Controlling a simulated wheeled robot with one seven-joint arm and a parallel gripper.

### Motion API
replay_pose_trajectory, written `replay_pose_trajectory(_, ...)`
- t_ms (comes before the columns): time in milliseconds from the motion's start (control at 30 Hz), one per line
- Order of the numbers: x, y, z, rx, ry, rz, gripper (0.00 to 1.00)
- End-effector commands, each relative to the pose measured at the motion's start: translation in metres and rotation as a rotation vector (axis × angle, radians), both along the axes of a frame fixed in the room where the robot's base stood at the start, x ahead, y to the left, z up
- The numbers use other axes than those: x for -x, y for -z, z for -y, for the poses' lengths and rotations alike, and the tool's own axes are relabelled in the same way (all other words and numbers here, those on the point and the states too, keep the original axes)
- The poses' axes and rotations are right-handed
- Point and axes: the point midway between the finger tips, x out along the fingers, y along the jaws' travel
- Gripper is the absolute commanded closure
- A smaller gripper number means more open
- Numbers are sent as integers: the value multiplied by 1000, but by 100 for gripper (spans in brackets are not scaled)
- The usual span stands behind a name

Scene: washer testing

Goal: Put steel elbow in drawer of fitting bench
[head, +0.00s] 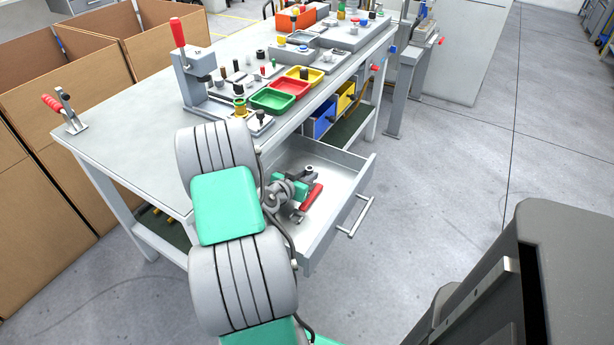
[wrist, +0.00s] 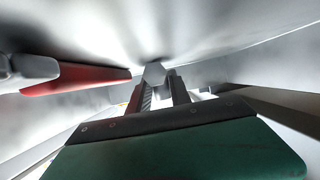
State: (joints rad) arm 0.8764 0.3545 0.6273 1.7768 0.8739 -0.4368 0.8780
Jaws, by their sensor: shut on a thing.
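The fitting bench's drawer (head: 343,180) is pulled open below the worktop, and its pale metal interior shows. My gripper (head: 306,178) is inside or just above the drawer opening, with my arm hiding part of the drawer's left side. In the wrist view my gripper (wrist: 161,82) is shut on the steel elbow (wrist: 154,72), a small grey piece at the fingertips. Bright drawer surfaces lie close around it. I cannot tell whether the elbow touches the drawer floor. In the head view the elbow cannot be told apart from the gripper.
A red-handled tool (head: 311,197) lies in the drawer beside my gripper; its red part (wrist: 75,78) is at left in the wrist view. The bench top (head: 130,104) carries a red-handled press (head: 190,70), green tray (head: 272,100) and red tray (head: 291,87). Floor right of the drawer is clear.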

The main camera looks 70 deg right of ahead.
Motion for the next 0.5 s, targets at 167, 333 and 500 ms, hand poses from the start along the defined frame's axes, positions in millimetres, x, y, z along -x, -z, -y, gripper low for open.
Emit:
replay_pose_trajectory(167,0,1,0,0,0,0,65)
replay_pose_trajectory(333,0,1,0,0,0,0,54)
replay_pose_trajectory(500,0,1,0,0,0,0,54)
